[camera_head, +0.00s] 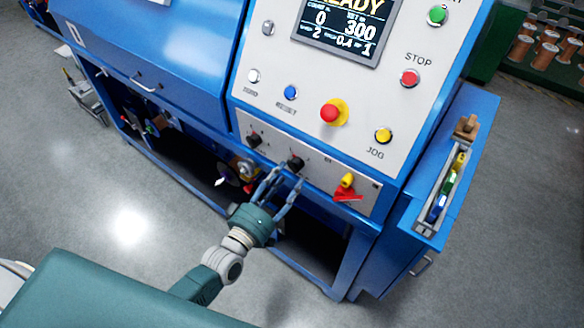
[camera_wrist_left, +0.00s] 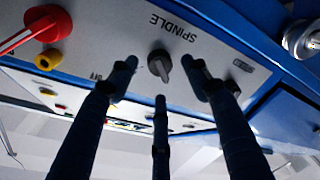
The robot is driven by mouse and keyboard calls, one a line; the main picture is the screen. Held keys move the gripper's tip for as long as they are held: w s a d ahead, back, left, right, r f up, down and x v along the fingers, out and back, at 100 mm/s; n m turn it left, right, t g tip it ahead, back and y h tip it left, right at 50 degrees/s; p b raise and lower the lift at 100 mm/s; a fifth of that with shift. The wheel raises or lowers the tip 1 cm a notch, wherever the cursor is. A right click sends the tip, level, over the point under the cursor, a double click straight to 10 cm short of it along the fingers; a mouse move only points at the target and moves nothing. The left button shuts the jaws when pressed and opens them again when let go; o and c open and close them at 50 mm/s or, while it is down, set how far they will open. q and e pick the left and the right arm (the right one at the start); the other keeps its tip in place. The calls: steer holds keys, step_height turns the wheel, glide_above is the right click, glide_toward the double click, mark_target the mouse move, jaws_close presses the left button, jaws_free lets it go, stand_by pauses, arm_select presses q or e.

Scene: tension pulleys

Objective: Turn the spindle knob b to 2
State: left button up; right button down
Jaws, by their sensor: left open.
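A small black spindle knob (camera_head: 296,163) sits on the light lower panel of the blue machine. In the left wrist view the knob (camera_wrist_left: 160,65) is near the middle, under an upside-down SPINDLE label. Its pointer is tilted; I cannot read its setting. My left gripper (camera_head: 281,180) is open just in front of this knob. In the left wrist view its fingers (camera_wrist_left: 160,82) are spread to both sides of the knob and below it in the picture. The knob stands between them, and I cannot tell whether any finger touches it.
Another black knob (camera_head: 254,139) is to the left on the same panel. A red rotary switch (camera_head: 346,194) with a yellow top is to the right. A red emergency button (camera_head: 331,112), a yellow JOG button (camera_head: 383,135) and a display (camera_head: 346,27) are above.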

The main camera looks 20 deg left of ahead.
mark_target(293, 171)
arm_select(q)
steer(key=x, duration=0.2)
steer(key=shift+w+d, duration=0.15)
steer(key=shift+w, duration=0.15)
steer(key=shift+w+d, duration=0.1)
steer(key=shift+w, duration=0.45)
arm_select(e)
steer(key=shift+d+r, duration=0.45)
steer(key=shift+d, duration=0.15)
arm_select(q)
steer(key=c, duration=1.1)
